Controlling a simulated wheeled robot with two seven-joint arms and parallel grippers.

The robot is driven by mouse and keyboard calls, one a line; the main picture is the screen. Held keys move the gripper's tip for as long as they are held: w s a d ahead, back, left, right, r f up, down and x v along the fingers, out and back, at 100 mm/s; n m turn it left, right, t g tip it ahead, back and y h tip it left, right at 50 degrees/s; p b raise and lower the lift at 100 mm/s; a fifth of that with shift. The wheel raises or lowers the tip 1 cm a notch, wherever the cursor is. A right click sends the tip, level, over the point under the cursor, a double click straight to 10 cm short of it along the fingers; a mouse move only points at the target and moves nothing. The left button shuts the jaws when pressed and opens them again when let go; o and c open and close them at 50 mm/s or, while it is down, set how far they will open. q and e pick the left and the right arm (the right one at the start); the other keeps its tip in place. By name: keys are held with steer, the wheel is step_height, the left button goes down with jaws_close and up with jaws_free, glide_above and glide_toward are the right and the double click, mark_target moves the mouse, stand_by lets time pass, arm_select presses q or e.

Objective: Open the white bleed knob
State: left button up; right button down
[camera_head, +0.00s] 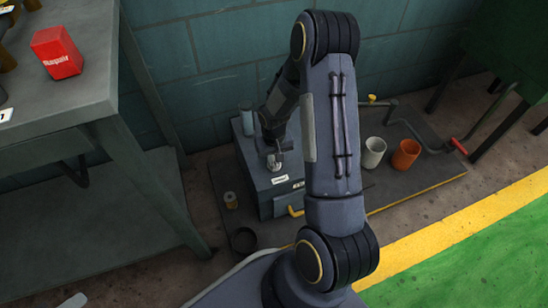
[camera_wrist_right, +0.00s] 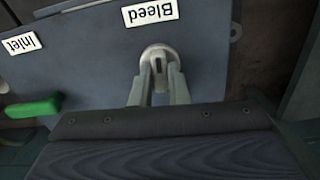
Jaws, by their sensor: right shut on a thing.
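The white bleed knob (camera_wrist_right: 158,54) sits on the grey panel (camera_wrist_right: 90,60), just beside the label "Bleed" (camera_wrist_right: 150,10). My right gripper (camera_wrist_right: 160,72) is shut on the knob, with one finger on each side of it. In the head view my right gripper (camera_head: 272,150) reaches down to the top of the grey box (camera_head: 257,190), where the white knob (camera_head: 275,163) shows small at its tips. My left gripper is not in view.
A green handle (camera_wrist_right: 35,107) lies near the "Inlet" label (camera_wrist_right: 18,42). A white cup (camera_head: 374,153) and an orange cup (camera_head: 406,154) stand right of the box. A workbench (camera_head: 75,90) with a red box (camera_head: 57,53) is at left.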

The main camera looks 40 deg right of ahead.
steer(key=m, duration=0.4)
steer(key=shift+r+p, duration=0.1)
steer(key=shift+p, duration=0.25)
steer(key=m+p, duration=0.1)
steer(key=m, duration=0.3)
steer(key=m+p, duration=0.2)
steer(key=m, duration=0.2)
steer(key=m+p, duration=0.2)
steer(key=m, duration=0.3)
steer(key=shift+p, duration=0.3)
steer(key=c, duration=1.4)
jaws_free()
